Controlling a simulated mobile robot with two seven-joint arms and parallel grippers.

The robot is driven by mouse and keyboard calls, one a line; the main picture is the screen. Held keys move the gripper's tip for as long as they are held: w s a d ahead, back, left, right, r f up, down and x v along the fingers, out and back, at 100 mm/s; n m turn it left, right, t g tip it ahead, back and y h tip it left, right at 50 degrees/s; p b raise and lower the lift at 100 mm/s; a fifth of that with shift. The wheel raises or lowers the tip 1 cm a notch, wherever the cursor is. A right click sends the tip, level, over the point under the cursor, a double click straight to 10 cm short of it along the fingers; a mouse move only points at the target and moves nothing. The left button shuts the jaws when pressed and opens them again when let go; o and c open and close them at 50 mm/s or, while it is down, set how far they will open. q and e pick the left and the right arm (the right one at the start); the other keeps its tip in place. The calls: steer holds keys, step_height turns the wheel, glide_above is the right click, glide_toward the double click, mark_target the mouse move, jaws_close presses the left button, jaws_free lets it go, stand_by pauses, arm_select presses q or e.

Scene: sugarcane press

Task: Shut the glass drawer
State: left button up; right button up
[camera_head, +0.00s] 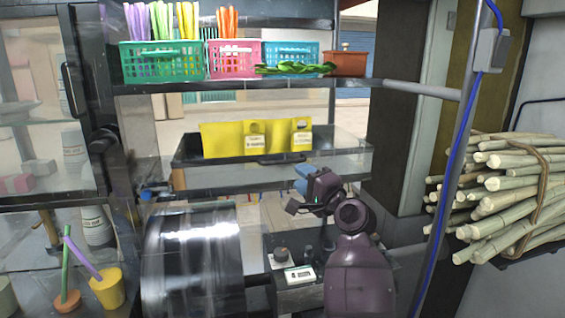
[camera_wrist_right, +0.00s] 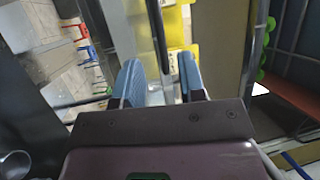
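The glass drawer (camera_head: 225,178) is in the middle of the head view, below the shelf. It has a clear front, a dark rim and a dark handle (camera_head: 281,159). Its inside shows from above, with yellow packets (camera_head: 225,138) in it, so it looks pulled out. My right gripper (camera_head: 304,180) is just in front of and below the drawer's right part. In the right wrist view its blue fingers (camera_wrist_right: 158,82) are apart with nothing held between them. The drawer's dark rim runs beyond them; I cannot tell if they touch it. My left gripper is not in view.
A shelf (camera_head: 350,84) with coloured baskets (camera_head: 160,62) spans above the drawer. A metal drum (camera_head: 192,262) stands below left. A glass-doored cabinet (camera_head: 45,100) is at left. A post with a blue cable (camera_head: 455,160) and a sugarcane bundle (camera_head: 510,190) are at right.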

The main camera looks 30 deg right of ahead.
mark_target(284, 163)
steer(key=x, duration=0.8)
steer(key=shift+w, duration=0.35)
jaws_close()
